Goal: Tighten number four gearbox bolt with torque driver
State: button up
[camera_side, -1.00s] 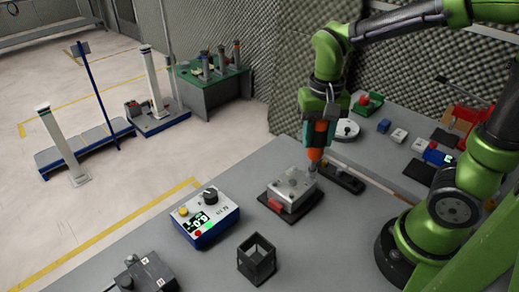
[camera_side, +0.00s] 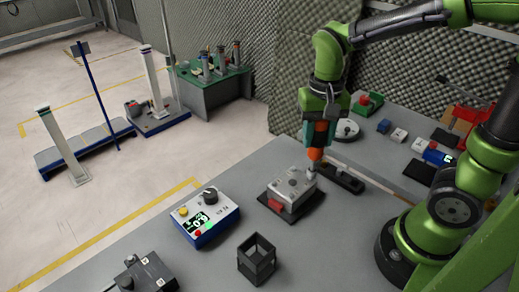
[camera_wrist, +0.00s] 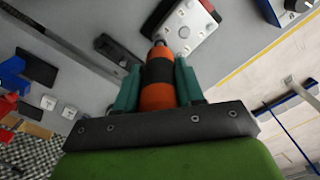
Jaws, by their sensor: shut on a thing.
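My gripper (camera_wrist: 158,85) is shut on the torque driver (camera_wrist: 158,72), an orange and black tool, between teal fingers. In the side view the driver (camera_side: 316,155) points down at the back right corner of the gearbox (camera_side: 291,188), a light grey block with a red part at its front, on a dark base. The driver's tip is at or just above that corner; contact cannot be told. In the wrist view the gearbox (camera_wrist: 185,28) is at the top, partly hidden behind the driver. Bolt numbers cannot be read.
A blue and white controller (camera_side: 205,217) with a green display and knob stands left of the gearbox. An empty dark open-frame holder (camera_side: 257,258) stands in front. A black rail-like piece (camera_side: 343,178) lies right of the gearbox. Foam walls (camera_side: 290,65) stand behind.

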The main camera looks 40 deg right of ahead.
aim_at(320, 122)
jog(key=shift+f, duration=0.9)
dwell(2.7)
jog(key=shift+r, duration=2.55)
